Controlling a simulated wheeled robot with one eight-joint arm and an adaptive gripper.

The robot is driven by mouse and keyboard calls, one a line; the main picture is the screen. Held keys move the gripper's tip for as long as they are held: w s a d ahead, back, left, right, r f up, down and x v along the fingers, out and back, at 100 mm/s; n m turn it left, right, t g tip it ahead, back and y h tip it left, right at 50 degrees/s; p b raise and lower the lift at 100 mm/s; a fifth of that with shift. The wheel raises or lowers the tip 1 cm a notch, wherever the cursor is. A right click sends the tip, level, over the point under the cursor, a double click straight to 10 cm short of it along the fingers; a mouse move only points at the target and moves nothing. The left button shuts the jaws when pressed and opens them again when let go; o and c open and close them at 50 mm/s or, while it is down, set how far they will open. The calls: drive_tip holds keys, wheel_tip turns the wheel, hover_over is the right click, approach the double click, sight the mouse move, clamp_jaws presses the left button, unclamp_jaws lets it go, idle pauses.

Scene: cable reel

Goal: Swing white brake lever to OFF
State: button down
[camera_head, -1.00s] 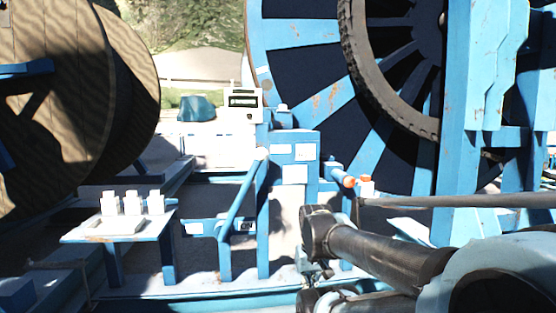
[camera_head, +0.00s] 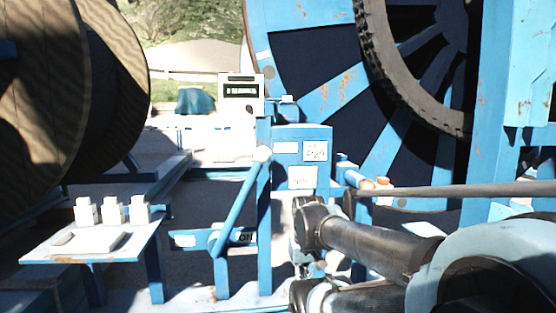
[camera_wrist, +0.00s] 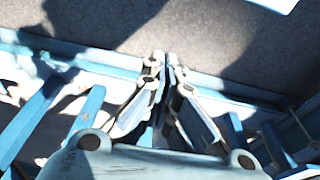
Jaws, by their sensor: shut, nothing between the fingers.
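A slanted lever bar (camera_head: 238,202) stands left of centre in the head view. It looks light blue, with a whitish round knob (camera_head: 262,154) at its upper end, and it leans to the right. A low blue bracket at its foot carries a plate reading "ON" (camera_head: 243,237) on the right and another pale plate (camera_head: 185,240) on the left, whose text I cannot read. My gripper (camera_wrist: 166,58) is shut and empty in the wrist view, over grey ground and blue beams. In the head view it is mostly hidden by my arm, right of the lever and apart from it.
A blue box with white labels (camera_head: 301,152) stands right of the lever. A small table (camera_head: 70,247) with several white blocks is at the left. A wooden reel (camera_head: 40,100) and a large blue reel (camera_head: 330,95) flank the scene. A grey rod (camera_head: 460,191) runs across the right.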

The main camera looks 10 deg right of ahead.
drive_tip(key=shift+w, duration=0.1)
drive_tip(key=w+a+r+m+t+y, duration=0.1)
drive_tip(key=w+a+r+m+y, duration=0.15)
drive_tip(key=w+r, duration=0.4)
drive_tip(key=w+a+r+m+t+y, duration=0.15)
drive_tip(key=w+r+y, duration=0.25)
drive_tip(key=w, duration=0.5)
drive_tip(key=w+a+r+m+y, duration=0.1)
drive_tip(key=w+a+r+y, duration=0.15)
drive_tip(key=w+r, duration=0.4)
drive_tip(key=w+d+r+m+t+y, duration=0.1)
drive_tip(key=w+d+r+t+y, duration=0.2)
drive_tip(key=w+d, duration=0.6)
drive_tip(key=w+d+r+m+t+y, duration=0.2)
drive_tip(key=w+d+r, duration=0.4)
drive_tip(key=w+d, duration=0.3)
drive_tip(key=shift+d+r+t+y, duration=0.15)
drive_tip(key=shift+d+t+y, duration=0.35)
drive_tip(key=shift+t+y, duration=0.5)
drive_tip(key=shift+a, duration=0.1)
